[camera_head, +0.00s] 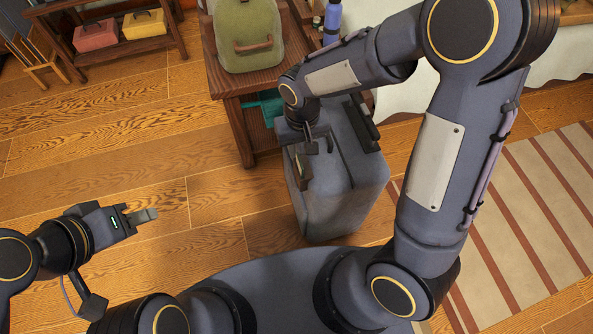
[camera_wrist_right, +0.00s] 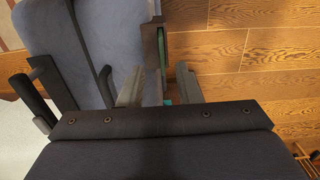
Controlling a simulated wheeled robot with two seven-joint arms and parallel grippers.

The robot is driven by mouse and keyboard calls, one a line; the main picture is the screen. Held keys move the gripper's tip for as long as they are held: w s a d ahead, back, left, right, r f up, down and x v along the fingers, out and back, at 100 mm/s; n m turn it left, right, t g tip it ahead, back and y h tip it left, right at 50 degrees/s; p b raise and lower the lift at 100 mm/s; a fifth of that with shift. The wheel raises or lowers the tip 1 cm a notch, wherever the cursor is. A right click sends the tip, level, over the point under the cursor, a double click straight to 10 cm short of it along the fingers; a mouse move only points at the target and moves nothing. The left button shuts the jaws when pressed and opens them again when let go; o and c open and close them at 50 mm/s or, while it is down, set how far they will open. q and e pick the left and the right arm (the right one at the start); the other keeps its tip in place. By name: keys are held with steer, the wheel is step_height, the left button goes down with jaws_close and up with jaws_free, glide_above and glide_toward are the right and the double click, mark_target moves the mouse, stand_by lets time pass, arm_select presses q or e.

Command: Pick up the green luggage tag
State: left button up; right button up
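A small green tag in a brown frame (camera_wrist_right: 162,48) hangs at the edge of the grey-blue suitcase (camera_wrist_right: 108,40) in the right wrist view. In the head view the tag (camera_head: 302,168) shows small at the left side of the suitcase (camera_head: 345,195), just below my right gripper (camera_head: 307,148). My right gripper's two fingers (camera_wrist_right: 159,86) are apart, with the tag in line with the gap between them. I cannot tell whether they touch it. My left gripper (camera_head: 147,215) is over the floor at the left, away from the suitcase, seen edge-on with nothing visible in it.
A wooden bench (camera_head: 229,85) with a green backpack (camera_head: 248,35) and a blue bottle (camera_head: 332,20) stands behind the suitcase. A rack with a pink case (camera_head: 96,35) and a yellow case (camera_head: 144,24) is at the back left. A striped rug (camera_head: 530,210) lies at the right. The left floor is clear.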

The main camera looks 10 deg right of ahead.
mark_target(300, 160)
step_height(300, 160, down, 7)
steer(key=shift+w+a+r+b, duration=0.1)
steer(key=shift+w+r+b, duration=0.05)
steer(key=shift+b, duration=0.95)
jaws_close()
